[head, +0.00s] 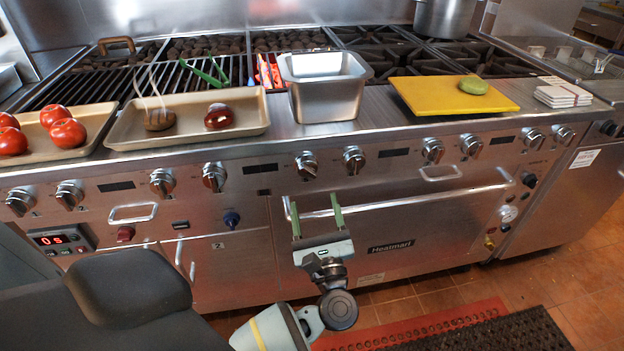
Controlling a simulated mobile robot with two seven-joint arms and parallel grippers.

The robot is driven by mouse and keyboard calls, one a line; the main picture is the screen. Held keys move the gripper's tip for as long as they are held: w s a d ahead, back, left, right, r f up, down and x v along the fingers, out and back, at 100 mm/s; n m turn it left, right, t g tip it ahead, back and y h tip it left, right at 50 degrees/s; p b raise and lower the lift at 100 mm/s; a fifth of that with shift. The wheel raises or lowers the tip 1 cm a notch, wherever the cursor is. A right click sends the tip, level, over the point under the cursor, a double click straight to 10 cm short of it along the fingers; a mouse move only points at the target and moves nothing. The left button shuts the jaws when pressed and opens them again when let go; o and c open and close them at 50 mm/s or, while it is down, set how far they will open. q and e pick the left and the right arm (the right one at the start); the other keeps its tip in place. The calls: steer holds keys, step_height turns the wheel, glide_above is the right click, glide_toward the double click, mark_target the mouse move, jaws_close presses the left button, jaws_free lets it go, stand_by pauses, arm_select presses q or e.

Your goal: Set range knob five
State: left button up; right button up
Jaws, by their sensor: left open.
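A row of metal range knobs runs along the front panel of the range. The fifth from the left (307,165) is near the middle, below the steel pan. The knob just right of it (354,160) is the sixth, and the fourth (214,177) is well to the left. My left gripper (314,203) is open and empty, with its two green fingers apart and pointing up. It shows below the fifth knob, in front of the oven door, apart from the knob in the picture. My right gripper is not in view.
The oven handle (400,199) crosses behind the fingers. On the counter stand a steel pan (325,97), a yellow board (420,102) with a green item (473,86), and a tray (190,134) with food. Tomatoes (67,133) lie at left. Floor shows at lower right.

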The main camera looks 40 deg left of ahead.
mark_target(308, 175)
arm_select(q)
steer(key=shift+p+x, duration=0.6)
steer(key=shift+x, duration=3.1)
steer(key=shift+d, duration=0.1)
steer(key=shift+c, duration=0.5)
steer(key=c, duration=0.9)
